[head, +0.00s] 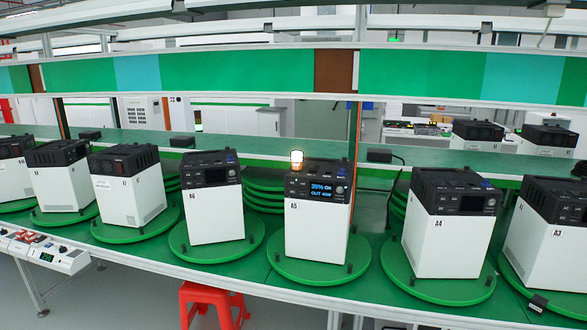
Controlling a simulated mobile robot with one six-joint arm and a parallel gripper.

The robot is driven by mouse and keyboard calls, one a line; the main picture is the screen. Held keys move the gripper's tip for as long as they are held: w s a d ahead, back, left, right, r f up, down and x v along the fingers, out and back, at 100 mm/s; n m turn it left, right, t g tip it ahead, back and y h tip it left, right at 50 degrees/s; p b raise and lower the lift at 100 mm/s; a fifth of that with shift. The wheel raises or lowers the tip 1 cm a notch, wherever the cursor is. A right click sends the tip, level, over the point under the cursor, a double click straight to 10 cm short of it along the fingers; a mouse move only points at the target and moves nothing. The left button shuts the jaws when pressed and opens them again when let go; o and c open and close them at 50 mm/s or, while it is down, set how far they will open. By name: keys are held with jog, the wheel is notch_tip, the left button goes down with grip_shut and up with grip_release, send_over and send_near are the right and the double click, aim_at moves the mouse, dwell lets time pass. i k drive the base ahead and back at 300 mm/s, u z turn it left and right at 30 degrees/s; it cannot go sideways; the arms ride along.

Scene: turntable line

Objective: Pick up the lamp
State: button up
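A small lamp (296,159) glows amber-white in the head view. It appears to stand upright on top of the black-and-white unit labelled A5 (317,218), near its left edge. That unit's screen is lit with blue text. It stands on a round green turntable (322,272) on the line. My gripper is not in view.
Similar units stand on green turntables to both sides, including A6 (213,205) on the left and A4 (449,225) on the right. A green-panelled shelf (237,70) spans above the line. A red stool (212,300) is below. A power strip (45,250) is at left.

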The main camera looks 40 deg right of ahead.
aim_at(296, 156)
jog(key=z, duration=0.1)
jog(key=i, duration=0.95)
jog(key=u, duration=0.05)
